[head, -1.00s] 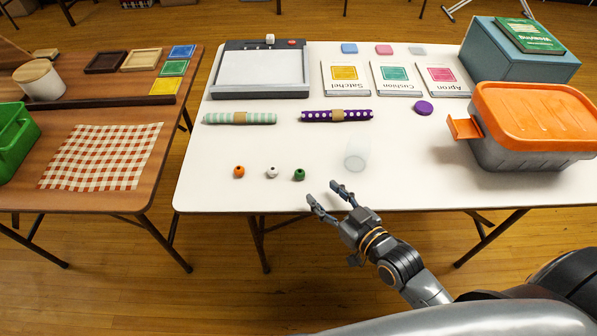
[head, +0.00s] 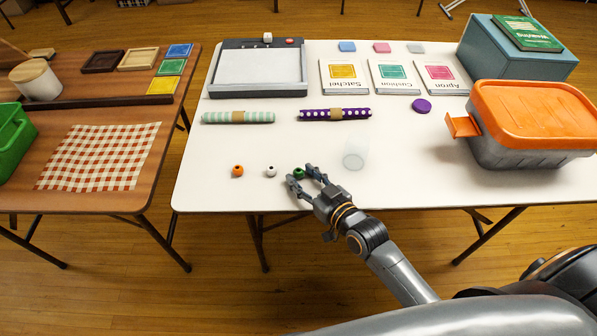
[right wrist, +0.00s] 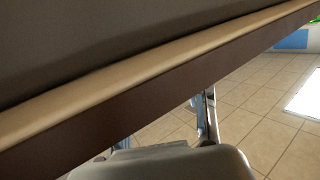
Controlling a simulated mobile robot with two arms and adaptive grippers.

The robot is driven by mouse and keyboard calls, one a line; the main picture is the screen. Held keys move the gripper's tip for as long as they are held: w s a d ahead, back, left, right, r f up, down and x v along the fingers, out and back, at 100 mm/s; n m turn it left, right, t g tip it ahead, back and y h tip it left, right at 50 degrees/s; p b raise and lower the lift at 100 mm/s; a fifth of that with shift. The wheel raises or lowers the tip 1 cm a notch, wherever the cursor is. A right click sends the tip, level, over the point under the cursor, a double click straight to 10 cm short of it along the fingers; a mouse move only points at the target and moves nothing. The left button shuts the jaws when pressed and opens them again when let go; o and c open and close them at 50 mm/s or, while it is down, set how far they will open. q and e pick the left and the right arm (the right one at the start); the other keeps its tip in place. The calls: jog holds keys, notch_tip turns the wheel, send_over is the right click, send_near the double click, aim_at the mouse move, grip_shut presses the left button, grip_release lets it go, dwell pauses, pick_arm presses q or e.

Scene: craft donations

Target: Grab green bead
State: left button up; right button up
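The green bead (head: 299,173) sits on the white table, the rightmost of three beads in a row. My right gripper (head: 304,176) reaches in from the lower right in the head view, its fingers spread and its tips at the bead. The bead appears between or just beyond the fingertips; I cannot tell whether they touch it. The right wrist view does not show the bead or clear fingertips. My left gripper is not in view.
A white bead (head: 271,170) and an orange bead (head: 237,170) lie to the left. A clear cup (head: 355,154) stands close to the right of the gripper. Two fabric rolls lie behind. A grey bin with an orange lid (head: 532,105) is at the right.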

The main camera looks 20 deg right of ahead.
jog(key=c, duration=0.4)
jog(key=shift+r, duration=0.1)
